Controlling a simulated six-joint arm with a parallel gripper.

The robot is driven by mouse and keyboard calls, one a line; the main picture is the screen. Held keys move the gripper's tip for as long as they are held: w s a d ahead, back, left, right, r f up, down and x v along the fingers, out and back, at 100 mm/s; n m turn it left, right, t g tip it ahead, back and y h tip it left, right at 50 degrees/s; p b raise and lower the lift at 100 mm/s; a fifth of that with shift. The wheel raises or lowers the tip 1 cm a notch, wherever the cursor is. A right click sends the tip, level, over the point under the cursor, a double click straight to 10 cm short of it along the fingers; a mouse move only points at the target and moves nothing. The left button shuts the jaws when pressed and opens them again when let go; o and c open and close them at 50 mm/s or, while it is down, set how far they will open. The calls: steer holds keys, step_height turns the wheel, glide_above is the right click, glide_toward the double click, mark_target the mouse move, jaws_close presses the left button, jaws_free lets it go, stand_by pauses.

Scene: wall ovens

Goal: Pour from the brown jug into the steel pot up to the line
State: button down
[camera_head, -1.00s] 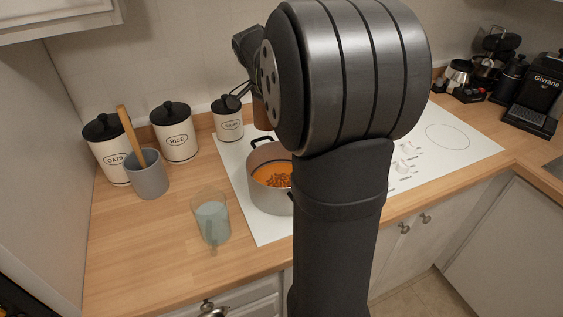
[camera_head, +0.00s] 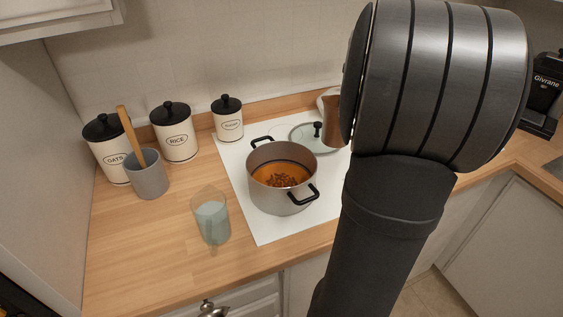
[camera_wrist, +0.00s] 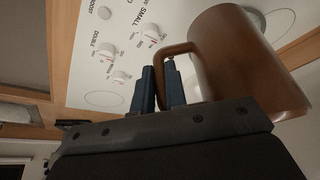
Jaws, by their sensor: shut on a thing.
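The steel pot (camera_head: 268,196) stands on the white cooktop in the head view. It holds orange liquid with brown pieces, and a dark line runs round its inner wall above the liquid. The brown jug (camera_wrist: 235,60) shows large in the wrist view, beside my gripper (camera_wrist: 165,84). My gripper is shut on the jug's handle. In the head view a strip of the jug (camera_head: 331,125) shows right of the pot, apart from it. My arm hides the rest of the jug and my gripper there. The jug's contents are hidden.
A glass lid (camera_head: 305,138) lies behind the pot. A glass pitcher (camera_head: 212,222) with pale liquid stands front left. A grey crock (camera_head: 149,181) with a wooden utensil and several canisters (camera_head: 174,133) stand at the left back. A black coffee machine (camera_head: 545,95) is far right.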

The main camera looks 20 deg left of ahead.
step_height(320, 180, down, 7)
steer(key=n+g+y, duration=0.1)
steer(key=n+y, duration=0.2)
steer(key=n, duration=0.5)
steer(key=shift+w+d+n, duration=0.25)
steer(key=shift+w+n, duration=0.05)
steer(key=shift+w, duration=0.05)
steer(key=shift+r, duration=0.1)
steer(key=shift+s+a+r+n+t+h, duration=0.1)
steer(key=shift+s+a+r+t+h, duration=0.15)
steer(key=shift+r, duration=0.25)
steer(key=shift+a+r+n+t+h, duration=0.1)
steer(key=shift+r+h, duration=0.25)
steer(key=shift+r, duration=0.1)
steer(key=shift+s+a+r+n+t+h, duration=0.1)
steer(key=shift+s+a+r+t+h, duration=0.15)
steer(key=shift+r, duration=0.25)
step_height(320, 180, up, 7)
steer(key=s+a+t+h, duration=0.1)
steer(key=a+t+h, duration=0.1)
steer(key=h, duration=0.1)
steer(key=shift+s+a+r+n, duration=0.15)
steer(key=shift+s+a+n, duration=0.1)
steer(key=shift+s+n, duration=0.1)
steer(key=shift+s+a+r+t+h+p, duration=0.2)
steer(key=shift+s+a+t+h, duration=0.1)
steer(key=shift+a, duration=0.1)
steer(key=shift+s+a+r+t+h+p, duration=0.15)
steer(key=shift+s+a+t, duration=0.1)
steer(key=shift+a, duration=0.15)
